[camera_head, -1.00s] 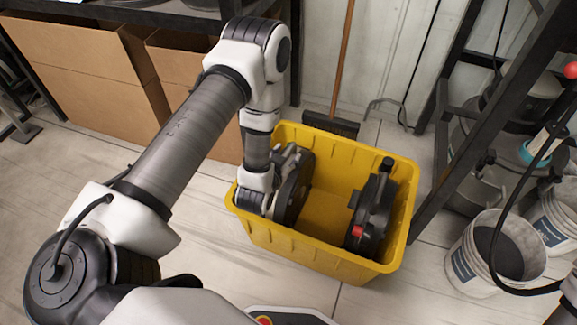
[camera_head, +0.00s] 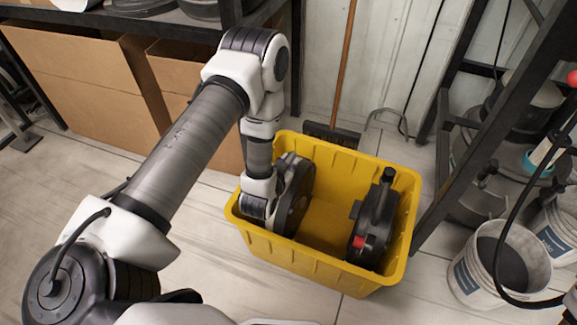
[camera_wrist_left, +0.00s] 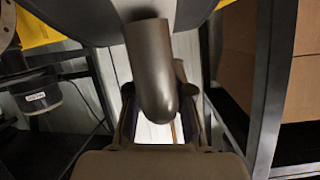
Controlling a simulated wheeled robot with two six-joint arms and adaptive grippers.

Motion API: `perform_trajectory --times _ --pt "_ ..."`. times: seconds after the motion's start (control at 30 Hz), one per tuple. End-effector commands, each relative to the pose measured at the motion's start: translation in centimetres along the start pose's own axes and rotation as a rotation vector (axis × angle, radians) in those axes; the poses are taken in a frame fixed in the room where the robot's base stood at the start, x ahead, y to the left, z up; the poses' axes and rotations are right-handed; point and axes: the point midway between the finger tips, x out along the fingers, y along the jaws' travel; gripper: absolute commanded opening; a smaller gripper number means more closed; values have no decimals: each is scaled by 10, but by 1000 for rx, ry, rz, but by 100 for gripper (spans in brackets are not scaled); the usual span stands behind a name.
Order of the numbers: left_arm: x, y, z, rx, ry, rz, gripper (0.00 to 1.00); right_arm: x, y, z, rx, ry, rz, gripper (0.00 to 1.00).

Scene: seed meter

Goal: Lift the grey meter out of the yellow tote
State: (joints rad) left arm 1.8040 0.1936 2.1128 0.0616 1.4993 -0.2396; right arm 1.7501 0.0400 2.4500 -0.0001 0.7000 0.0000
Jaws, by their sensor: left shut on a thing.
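The yellow tote (camera_head: 310,272) stands on the floor, holding two round, dark meters. The grey meter (camera_head: 297,205) stands upright at the left side of the tote. My left gripper (camera_head: 284,178) reaches into the tote and is shut on this meter; my wrist partly hides the hold. In the left wrist view, a rounded grey-brown part of the meter (camera_wrist_left: 150,70) sits between the fingers (camera_wrist_left: 160,125). The second meter (camera_head: 375,220), darker and with a red knob, stands apart at the tote's right side. My right gripper is out of view.
Cardboard boxes (camera_head: 85,85) stand behind my left arm. A broom (camera_head: 333,133) leans at the wall behind the tote. A dark rack (camera_head: 455,175) is close to the tote's right, with white buckets (camera_head: 495,275) beyond it.

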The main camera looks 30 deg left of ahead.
Motion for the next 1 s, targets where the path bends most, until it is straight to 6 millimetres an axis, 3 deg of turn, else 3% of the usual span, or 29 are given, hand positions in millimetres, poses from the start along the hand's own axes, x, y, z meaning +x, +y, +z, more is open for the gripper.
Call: perform_trajectory --times 0.27,0.7,1.0 --pt "-13 -8 -38 -1 13 -2 0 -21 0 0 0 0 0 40" --pt "-52 -28 -132 -2 13 -2 0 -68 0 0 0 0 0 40" --pt "-67 -36 -166 -1 12 -2 0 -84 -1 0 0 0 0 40"
